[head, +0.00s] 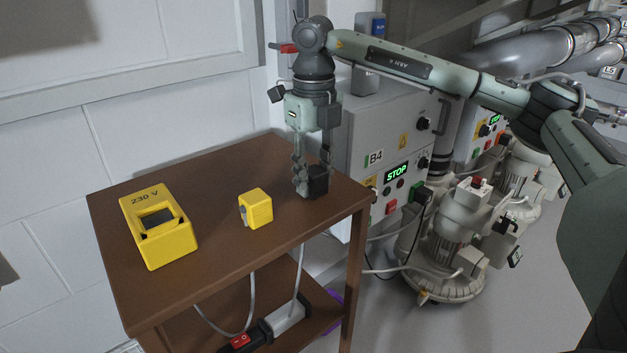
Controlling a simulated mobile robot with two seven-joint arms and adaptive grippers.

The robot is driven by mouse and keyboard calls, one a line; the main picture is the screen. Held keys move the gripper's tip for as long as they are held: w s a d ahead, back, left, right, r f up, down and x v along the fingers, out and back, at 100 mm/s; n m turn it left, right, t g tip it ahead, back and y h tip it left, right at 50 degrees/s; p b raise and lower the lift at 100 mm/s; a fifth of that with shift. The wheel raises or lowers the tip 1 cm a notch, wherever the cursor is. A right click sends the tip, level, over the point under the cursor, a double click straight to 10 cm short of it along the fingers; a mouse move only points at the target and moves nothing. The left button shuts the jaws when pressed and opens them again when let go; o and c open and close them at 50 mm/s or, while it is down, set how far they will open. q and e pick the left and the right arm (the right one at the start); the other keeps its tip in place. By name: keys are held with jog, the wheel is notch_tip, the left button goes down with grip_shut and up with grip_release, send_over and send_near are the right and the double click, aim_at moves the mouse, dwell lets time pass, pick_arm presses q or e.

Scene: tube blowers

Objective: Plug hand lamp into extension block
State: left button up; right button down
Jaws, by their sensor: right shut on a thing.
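My right gripper (309,176) comes down from above at the table's right back corner. Its fingers are shut on a small black block (317,184), at or just above the table top; I cannot tell whether the block touches it. A yellow block with a grey side (257,208) sits on the table left of the gripper, apart from it. Which item is the hand lamp is not clear. What looks like the extension block (285,315), grey and black with a red switch, lies on the lower shelf, partly hidden. My left gripper is out of view.
A yellow frame-like box marked 230 V (172,246) sits at the left of the brown table (215,180). Grey cables (252,300) hang beneath the table top to the lower shelf. Grey cabinet B4 (375,125) and blower machines (445,250) stand to the right.

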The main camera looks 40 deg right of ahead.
aim_at(314, 170)
jog(key=shift+r+p, duration=2.15)
jog(key=shift+r, duration=0.85)
